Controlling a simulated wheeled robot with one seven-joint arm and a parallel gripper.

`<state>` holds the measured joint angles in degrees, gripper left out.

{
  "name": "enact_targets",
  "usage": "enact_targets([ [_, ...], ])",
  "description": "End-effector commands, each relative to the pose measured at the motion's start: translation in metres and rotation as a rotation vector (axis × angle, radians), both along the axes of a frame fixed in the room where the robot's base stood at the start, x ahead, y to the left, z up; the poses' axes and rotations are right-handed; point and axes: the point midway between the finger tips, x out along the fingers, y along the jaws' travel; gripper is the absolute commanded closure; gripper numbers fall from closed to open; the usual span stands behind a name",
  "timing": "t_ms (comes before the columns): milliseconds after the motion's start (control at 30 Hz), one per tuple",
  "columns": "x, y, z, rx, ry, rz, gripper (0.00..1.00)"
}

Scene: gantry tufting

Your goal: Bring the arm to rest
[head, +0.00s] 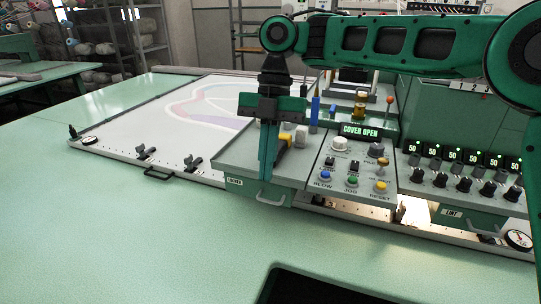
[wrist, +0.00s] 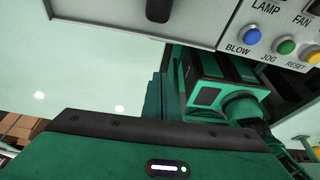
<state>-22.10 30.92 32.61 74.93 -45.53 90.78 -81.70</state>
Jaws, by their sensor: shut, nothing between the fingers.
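My gripper (head: 266,192) points straight down in the head view, with my green arm reaching in from the right above the console. Its fingers are together with nothing held. I cannot tell whether the fingers touch the tray's edge. In the wrist view the gripper's green body fills the bottom, and the fingertips are hard to make out.
The control panel (head: 350,165) has blue, green and yellow buttons; its display (head: 360,130) reads COVER OPEN. A row of black knobs (head: 463,185) lies right. A white framed cloth (head: 200,115) lies behind left. The green tabletop (head: 120,230) in front is clear.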

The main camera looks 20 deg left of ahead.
Motion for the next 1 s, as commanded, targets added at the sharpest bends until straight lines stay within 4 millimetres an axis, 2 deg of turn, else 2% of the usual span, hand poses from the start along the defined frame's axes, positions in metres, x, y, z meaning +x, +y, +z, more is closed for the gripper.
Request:
enact_targets([
  [300, 0.009, -0.005, 0.018, -0.009, -0.001, -0.023, 1.0],
  [367, 0.011, -0.013, 0.019, -0.03, -0.006, -0.071, 1.0],
  [467, 0.017, -0.038, 0.016, -0.095, -0.02, -0.239, 1.0],
  [567, 0.026, -0.079, 0.011, -0.187, -0.04, -0.502, 1.0],
  [767, 0.04, -0.181, -0.003, -0.357, -0.076, -1.112, 1.0],
  [800, 0.041, -0.202, -0.005, -0.383, -0.082, -1.229, 1.0],
  [1000, 0.033, -0.299, -0.016, -0.483, -0.091, -1.763, 1.0],
])
